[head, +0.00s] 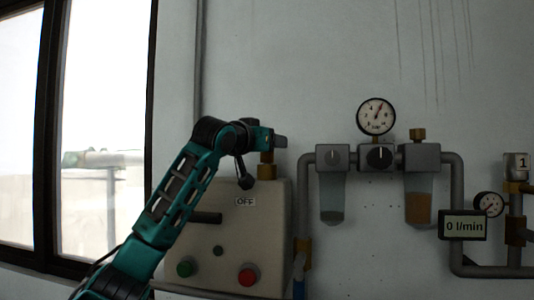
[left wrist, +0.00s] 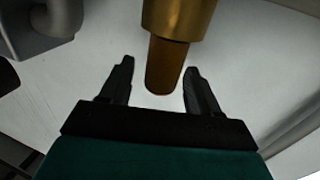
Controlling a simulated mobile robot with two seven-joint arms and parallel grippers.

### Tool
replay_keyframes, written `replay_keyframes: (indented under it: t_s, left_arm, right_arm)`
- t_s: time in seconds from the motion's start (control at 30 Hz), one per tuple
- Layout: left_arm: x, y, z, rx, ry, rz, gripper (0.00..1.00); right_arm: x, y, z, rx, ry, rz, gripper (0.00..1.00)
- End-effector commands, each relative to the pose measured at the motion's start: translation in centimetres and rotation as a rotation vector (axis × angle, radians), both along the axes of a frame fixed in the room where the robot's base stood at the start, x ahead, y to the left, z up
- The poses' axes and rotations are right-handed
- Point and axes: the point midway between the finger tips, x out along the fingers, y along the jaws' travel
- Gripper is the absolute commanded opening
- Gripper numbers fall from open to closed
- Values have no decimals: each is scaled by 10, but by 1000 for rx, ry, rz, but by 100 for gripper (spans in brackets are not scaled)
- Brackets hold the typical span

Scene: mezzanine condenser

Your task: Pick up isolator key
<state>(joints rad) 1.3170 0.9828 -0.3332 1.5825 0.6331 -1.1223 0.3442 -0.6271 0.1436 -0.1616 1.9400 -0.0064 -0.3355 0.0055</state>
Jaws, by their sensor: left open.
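My left gripper (head: 281,141) is above the top of the beige panel box (head: 225,250) in the head view. In the left wrist view, its two black fingers (left wrist: 159,67) are apart, with a brown rod end (left wrist: 163,68) between them and a visible gap on each side. The rod comes out of a wider brass cylinder (left wrist: 178,16). A brass fitting (head: 266,171) stands on the box just below the gripper in the head view. I cannot tell for certain which part is the isolator key. My right gripper is not in view.
The box front has an OFF label (head: 245,202), a dark handle (head: 207,217), a green button (head: 185,268) and a red button (head: 248,275). To the right are grey pipes, a pressure gauge (head: 376,116) and filter bowls (head: 418,199). A window (head: 105,120) is at left.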

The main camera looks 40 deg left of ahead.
Motion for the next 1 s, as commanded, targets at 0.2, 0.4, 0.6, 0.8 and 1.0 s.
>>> replay_keyframes:
  t_s: [0.2, 0.4, 0.6, 0.8, 1.0]
  left_arm:
    - [0, 0, 0, 0, -1, 0, 58]
    - [0, 0, 0, 0, 0, 0, 39]
    - [0, 0, 0, 0, 0, 0, 20]
    - [-1, 0, 0, -1, -1, 0, 6]
    - [-1, 0, 1, -1, -1, 0, 6]
  right_arm:
    - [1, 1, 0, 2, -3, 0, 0]
    - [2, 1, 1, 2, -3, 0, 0]
    - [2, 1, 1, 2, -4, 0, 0]
    - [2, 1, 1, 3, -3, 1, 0]
    - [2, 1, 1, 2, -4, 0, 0]
